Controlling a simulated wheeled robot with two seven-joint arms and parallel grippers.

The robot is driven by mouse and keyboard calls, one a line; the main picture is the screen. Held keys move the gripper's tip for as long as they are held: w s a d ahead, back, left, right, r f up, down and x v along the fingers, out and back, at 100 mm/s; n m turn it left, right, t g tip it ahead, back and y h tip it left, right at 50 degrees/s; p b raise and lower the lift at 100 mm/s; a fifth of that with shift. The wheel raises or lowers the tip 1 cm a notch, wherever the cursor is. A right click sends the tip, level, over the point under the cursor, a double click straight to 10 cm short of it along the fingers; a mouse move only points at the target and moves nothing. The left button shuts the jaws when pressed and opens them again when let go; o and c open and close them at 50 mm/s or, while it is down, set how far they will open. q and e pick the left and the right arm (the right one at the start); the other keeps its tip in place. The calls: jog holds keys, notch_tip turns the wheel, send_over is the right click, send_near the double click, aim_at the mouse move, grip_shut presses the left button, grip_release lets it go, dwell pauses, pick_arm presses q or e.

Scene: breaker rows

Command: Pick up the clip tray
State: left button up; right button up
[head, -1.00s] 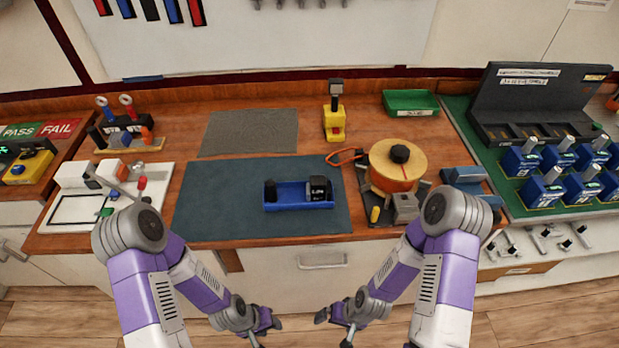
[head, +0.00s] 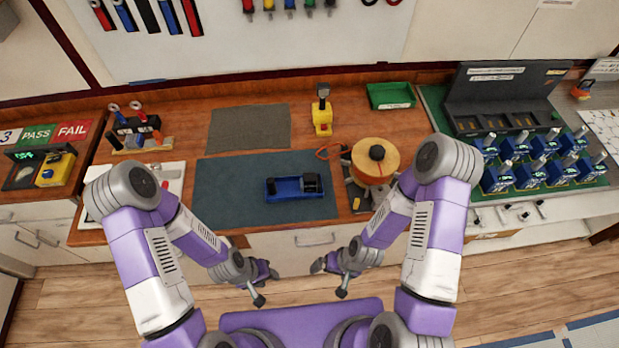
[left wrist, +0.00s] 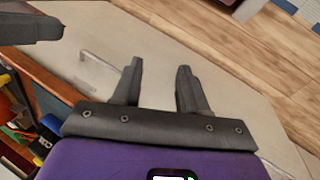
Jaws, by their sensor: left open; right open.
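A blue tray (head: 291,195), likely the clip tray, sits on the dark blue-grey mat (head: 225,210) on the wooden bench. It has a black upright part at its left end and a black block at its right end. My left gripper (head: 267,284) is open and empty in front of the bench, apart from the tray. My right gripper (head: 328,279) is open and empty beside it, also clear of the bench. In the left wrist view my left gripper (left wrist: 157,85) shows two spread fingers with nothing between them, with the cabinet front beyond.
A wooden spool (head: 388,155) stands right of the mat, with a yellow device (head: 322,118) behind it. A green bin (head: 390,96) is at the back. Blue breakers (head: 497,180) stand in rows at right. A grey mat (head: 249,130) lies bare at back left.

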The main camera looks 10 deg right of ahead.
aim_at(270, 181)
pick_arm(q)
jog(key=shift+o, duration=0.3)
